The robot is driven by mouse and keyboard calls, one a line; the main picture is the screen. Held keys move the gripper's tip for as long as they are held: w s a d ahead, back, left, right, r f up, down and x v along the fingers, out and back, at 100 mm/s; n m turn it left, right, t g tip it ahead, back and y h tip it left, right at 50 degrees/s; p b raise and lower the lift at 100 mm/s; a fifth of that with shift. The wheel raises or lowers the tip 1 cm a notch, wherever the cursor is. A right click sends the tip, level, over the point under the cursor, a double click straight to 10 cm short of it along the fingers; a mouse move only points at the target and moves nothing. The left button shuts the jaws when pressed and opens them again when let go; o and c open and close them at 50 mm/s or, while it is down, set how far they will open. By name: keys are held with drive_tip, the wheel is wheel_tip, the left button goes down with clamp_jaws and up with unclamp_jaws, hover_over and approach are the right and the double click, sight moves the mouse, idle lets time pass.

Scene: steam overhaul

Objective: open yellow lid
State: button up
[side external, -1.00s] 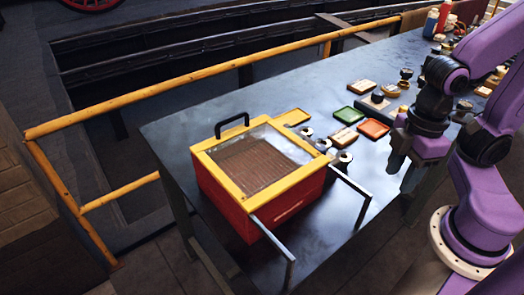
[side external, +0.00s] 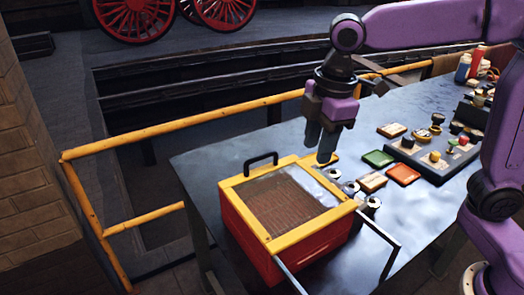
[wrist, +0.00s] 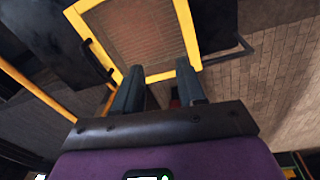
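The yellow lid (side external: 240,227) is a yellow frame around a clear window, lying shut on a red box (side external: 258,252) on the dark table. A black handle (side external: 261,160) stands up at the lid's back edge. My gripper (side external: 321,155) points down above the table, just behind and to the right of the handle, apart from the lid. In the wrist view, the two fingers of my gripper (wrist: 160,82) are spread with nothing between them. The yellow lid (wrist: 188,40) fills the top middle there, with the black handle (wrist: 97,62) left of the fingers.
Silver rails (side external: 380,232) stick out from the box's front right. Small round metal parts (side external: 350,188) stand close to its right side. Green (side external: 378,158) and orange (side external: 403,174) trays lie farther right. A yellow railing (side external: 200,132) runs behind the table.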

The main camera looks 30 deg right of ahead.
drive_tip(key=n, duration=0.2)
approach(261, 156)
drive_tip(key=shift+t, duration=0.4)
drive_tip(key=f, duration=0.5)
drive_tip(key=w+f, duration=0.1)
drive_tip(key=f, duration=0.2)
drive_tip(key=shift+a, duration=0.15)
drive_tip(key=shift+s, duration=0.1)
clamp_jaws()
